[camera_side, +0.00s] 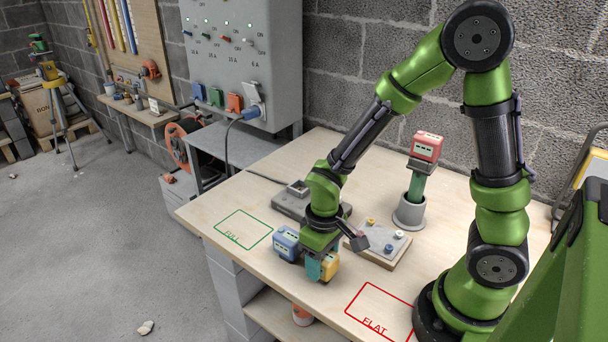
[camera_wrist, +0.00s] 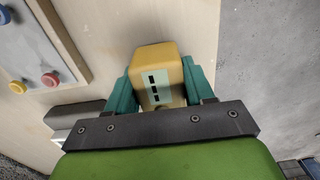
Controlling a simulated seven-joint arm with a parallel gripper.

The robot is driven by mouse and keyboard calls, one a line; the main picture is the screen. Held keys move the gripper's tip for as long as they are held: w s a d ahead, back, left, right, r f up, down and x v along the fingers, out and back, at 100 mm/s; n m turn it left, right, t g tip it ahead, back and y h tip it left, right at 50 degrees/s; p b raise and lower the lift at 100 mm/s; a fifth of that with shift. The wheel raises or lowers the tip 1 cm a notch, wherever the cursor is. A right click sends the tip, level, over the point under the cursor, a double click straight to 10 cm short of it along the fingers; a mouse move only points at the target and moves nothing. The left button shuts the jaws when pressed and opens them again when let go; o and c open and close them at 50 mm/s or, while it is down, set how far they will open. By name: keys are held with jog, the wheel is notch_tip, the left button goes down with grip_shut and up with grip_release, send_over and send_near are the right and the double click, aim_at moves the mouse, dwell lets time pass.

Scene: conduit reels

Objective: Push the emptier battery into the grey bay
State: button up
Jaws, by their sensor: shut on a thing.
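A yellow battery (camera_wrist: 157,62) is between the two teal fingers of my gripper (camera_wrist: 157,88), which is shut on it. Its pale label shows a few dark marks. In the side view the yellow battery (camera_side: 330,265) and my gripper (camera_side: 322,268) are low over the table near its front edge; I cannot tell whether the battery touches the table. A blue battery (camera_side: 286,242) stands just left of my gripper; its charge marks are too small to read. A red battery (camera_side: 427,146) sits on a green handle in a grey cup. A dark grey block with a square bay (camera_side: 297,188) lies behind my gripper, partly hidden by my arm.
A board with coloured knobs (camera_side: 378,245) lies right of my gripper. The grey cup (camera_side: 409,213) stands behind it. A green FULL outline (camera_side: 243,229) and a red FLAT outline (camera_side: 378,306) on the table are empty.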

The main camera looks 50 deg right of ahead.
notch_tip(320, 180, up, 10)
dwell(0.4)
jog(key=shift+d+f, duration=0.15)
jog(key=shift+d, duration=0.1)
jog(key=w+d, duration=0.3)
jog(key=w+d+f+m, duration=0.1)
jog(key=w+d, duration=0.2)
jog(key=w, duration=0.1)
jog(key=w+d+m, duration=0.1)
jog(key=w+d, duration=0.2)
jog(key=w, duration=0.1)
jog(key=shift+w+d+f, duration=0.2)
jog(key=shift+d, duration=0.05)
jog(key=shift+n, duration=0.3)
jog(key=w+d, duration=0.6)
jog(key=shift+d+r, duration=0.2)
jog(key=shift+d, duration=0.05)
jog(key=shift+w+d+r+n, duration=0.25)
jog(key=shift+w+r+n, duration=0.1)
jog(key=shift+w+r, duration=0.2)
jog(key=shift+w+d+r+n, duration=0.25)
jog(key=shift+w+r+n, duration=0.1)
jog(key=shift+w+r, duration=0.15)
jog(key=shift+f, duration=0.1)
